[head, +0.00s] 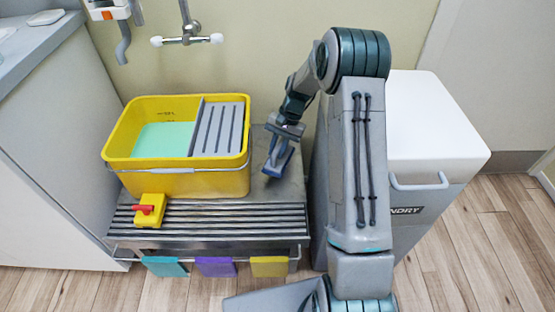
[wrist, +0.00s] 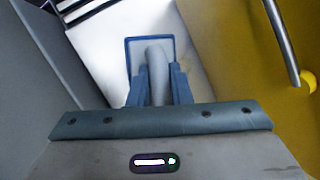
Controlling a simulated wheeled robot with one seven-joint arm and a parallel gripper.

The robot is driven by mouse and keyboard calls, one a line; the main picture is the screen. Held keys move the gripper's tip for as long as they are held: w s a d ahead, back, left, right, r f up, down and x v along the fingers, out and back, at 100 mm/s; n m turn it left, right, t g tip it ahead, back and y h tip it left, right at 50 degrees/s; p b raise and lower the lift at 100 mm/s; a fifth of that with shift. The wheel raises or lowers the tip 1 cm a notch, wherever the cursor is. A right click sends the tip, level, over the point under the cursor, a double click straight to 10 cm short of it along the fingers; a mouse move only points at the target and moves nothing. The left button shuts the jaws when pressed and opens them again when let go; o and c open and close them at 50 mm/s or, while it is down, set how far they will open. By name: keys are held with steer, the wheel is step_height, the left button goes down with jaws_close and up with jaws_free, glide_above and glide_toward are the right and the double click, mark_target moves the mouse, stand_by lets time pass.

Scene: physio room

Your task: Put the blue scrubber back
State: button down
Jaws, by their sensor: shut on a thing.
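My gripper (head: 283,138) is to the right of the yellow bucket, above the steel stand (head: 262,187). In the wrist view, its fingers (wrist: 158,78) are shut on the grey handle of the blue scrubber (wrist: 129,48). The scrubber has a blue rectangular rim around its head. In the head view, the scrubber (head: 277,165) shows small and dark blue below the gripper. It looks tilted, and I cannot tell whether it touches the stand. A yellow scrubber with a red handle (head: 150,209) sits on the stand's slats, at the left.
The yellow bucket (head: 176,184) holds green liquid (head: 162,140) and a grey ribbed board (head: 219,128). Teal, purple and yellow cloths (head: 215,267) hang on the front rail. A laundry bin (head: 432,135) stands right. Taps (head: 187,40) are on the wall above.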

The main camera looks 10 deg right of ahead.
step_height(320, 180, down, 4)
steer(key=shift+r+b, duration=0.1)
steer(key=shift+b, duration=0.45)
steer(key=c, duration=1.3)
jaws_free()
